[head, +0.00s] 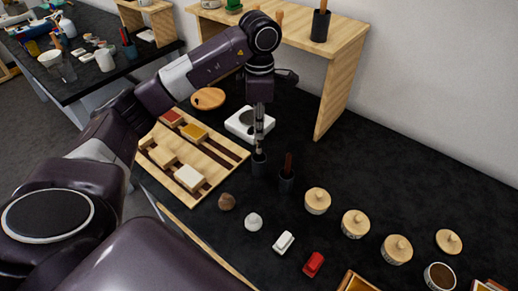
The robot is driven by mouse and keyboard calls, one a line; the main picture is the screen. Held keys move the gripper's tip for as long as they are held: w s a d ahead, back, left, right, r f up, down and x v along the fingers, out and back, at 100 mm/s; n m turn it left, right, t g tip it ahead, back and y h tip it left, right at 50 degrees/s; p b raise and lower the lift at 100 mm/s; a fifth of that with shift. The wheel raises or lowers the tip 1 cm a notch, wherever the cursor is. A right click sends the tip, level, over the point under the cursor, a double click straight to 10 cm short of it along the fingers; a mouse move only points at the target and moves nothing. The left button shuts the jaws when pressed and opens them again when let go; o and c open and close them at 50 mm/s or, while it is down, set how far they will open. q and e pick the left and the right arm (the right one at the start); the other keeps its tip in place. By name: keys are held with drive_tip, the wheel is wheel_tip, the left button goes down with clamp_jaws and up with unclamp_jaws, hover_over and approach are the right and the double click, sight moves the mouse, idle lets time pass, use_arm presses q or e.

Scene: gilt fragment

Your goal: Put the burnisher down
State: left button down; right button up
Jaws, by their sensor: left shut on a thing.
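My left gripper (259,143) points straight down over a small dark cup (259,166), its fingertips at the cup's mouth. It is shut on a slim thing, taken as the burnisher, which the fingers mostly hide. I cannot tell how deep the burnisher reaches into the cup or whether it touches it. A second dark cup (287,182) stands just to the right with a brown-handled tool (288,161) upright in it. My right gripper is not in view.
A slatted wooden rack (225,145) with blocks lies left of the cups. A white device (246,125) and a round wooden board (208,98) are behind. Lidded wooden jars (317,201) and small items, including a red one (313,264), stand in front and right. A wooden shelf (340,90) rises behind.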

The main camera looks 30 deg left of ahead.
sight(259, 147)
use_arm(q)
wheel_tip(259, 147, down, 4)
drive_tip(key=shift+p, duration=0.4)
drive_tip(key=shift+f, duration=0.25)
wheel_tip(259, 147, down, 4)
drive_tip(key=shift+r+p, duration=0.2)
drive_tip(key=shift+p, duration=0.35)
drive_tip(key=shift+f, duration=0.45)
drive_tip(key=c, duration=2)
unclamp_jaws()
drive_tip(key=shift+o, duration=0.2)
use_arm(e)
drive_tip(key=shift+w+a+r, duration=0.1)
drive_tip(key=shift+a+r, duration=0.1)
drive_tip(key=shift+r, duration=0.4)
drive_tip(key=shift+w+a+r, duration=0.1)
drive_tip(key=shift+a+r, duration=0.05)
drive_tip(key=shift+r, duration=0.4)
use_arm(q)
drive_tip(key=shift+r, duration=0.15)
